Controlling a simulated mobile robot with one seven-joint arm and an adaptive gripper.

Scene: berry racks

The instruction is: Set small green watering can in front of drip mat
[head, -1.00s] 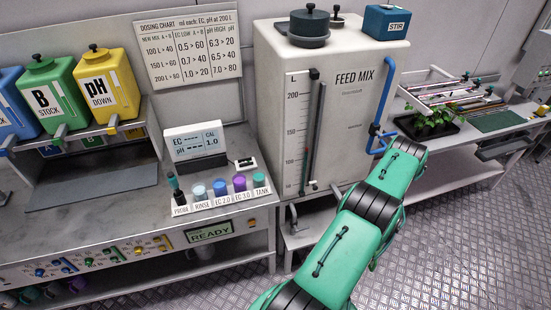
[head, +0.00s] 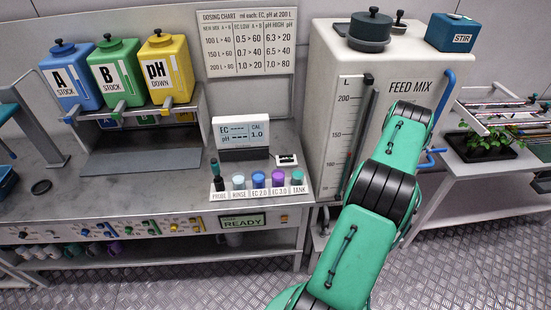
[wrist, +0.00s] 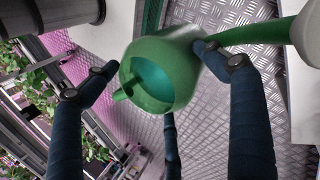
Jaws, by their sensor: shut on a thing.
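The small green watering can (wrist: 172,60) is in my gripper (wrist: 155,62) in the wrist view. It is tilted, its round opening facing the camera and showing a teal inside. My dark fingers close around its body. A long green part runs from it to the right. In the head view the can and gripper do not show; only my green arm does, reaching up before the feed tank. A dark grey mat (head: 140,160), which looks like the drip mat, lies on the left bench below the taps of the blue, green and yellow bottles.
The feed mix tank (head: 345,60) stands right of the bench. A meter (head: 242,135) and a row of small cups (head: 258,182) stand right of the mat. The bench top (head: 110,195) in front of the mat is clear. A plant tray (head: 485,150) is at the right.

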